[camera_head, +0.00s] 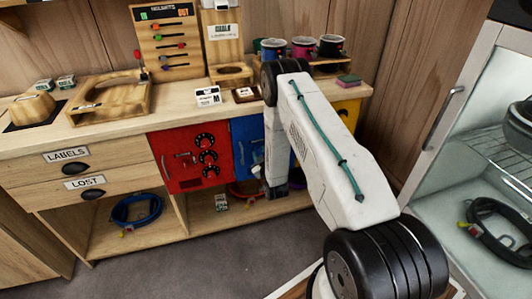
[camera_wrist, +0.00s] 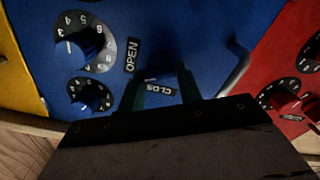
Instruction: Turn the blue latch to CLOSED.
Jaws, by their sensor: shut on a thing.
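The blue cabinet door (camera_head: 246,133) is shut in the front of the workbench, between a red and a yellow door. In the wrist view the blue door (camera_wrist: 190,25) fills the middle, with an OPEN label (camera_wrist: 132,54) and a partly covered label reading CLOS (camera_wrist: 160,90). My gripper (camera_wrist: 158,78) has its two dark green fingers on either side of the dark blue latch (camera_wrist: 158,72), shut on it. The latch is in shadow, and its exact angle is hard to tell. In the head view my gripper (camera_head: 261,172) is at the blue door, partly hidden by my arm.
Two numbered dials (camera_wrist: 85,42) and a door handle (camera_wrist: 238,72) flank the fingers. The red door (camera_head: 190,157) with dials is to the left in the head view. Mugs (camera_head: 302,47) stand on the bench top behind my arm. A glass-fronted cabinet (camera_head: 470,125) stands at right.

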